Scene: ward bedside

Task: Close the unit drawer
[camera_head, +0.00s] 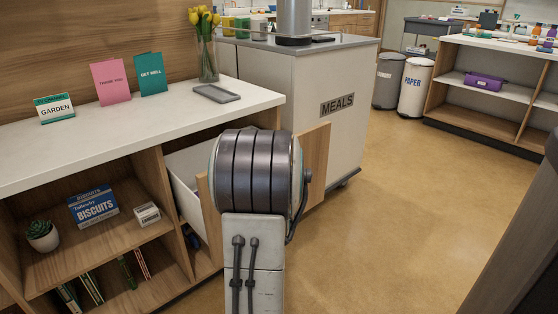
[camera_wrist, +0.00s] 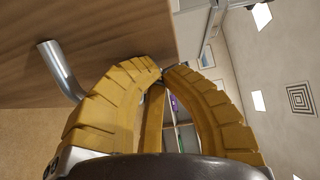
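The unit drawer (camera_head: 186,188) stands open, pulled out from the wooden bedside unit. Its pale inner wall shows left of my arm, and its wooden front panel (camera_head: 316,160) shows on both sides of my arm. My arm hides the middle of the front and my gripper in the head view. In the wrist view, my gripper (camera_wrist: 162,71) has its yellow ribbed fingers brought together at the tips, with nothing seen between them. A wooden panel (camera_wrist: 110,30) with a metal bar handle (camera_wrist: 62,70) lies beside the fingers at the left. Contact cannot be told.
The unit's white top (camera_head: 120,135) carries cards, a grey tray (camera_head: 216,93) and a vase of yellow tulips (camera_head: 207,60). Open shelves hold a biscuits box (camera_head: 94,205) and a plant (camera_head: 42,235). A meals cart (camera_head: 335,90) stands close behind the drawer. Floor is clear at right.

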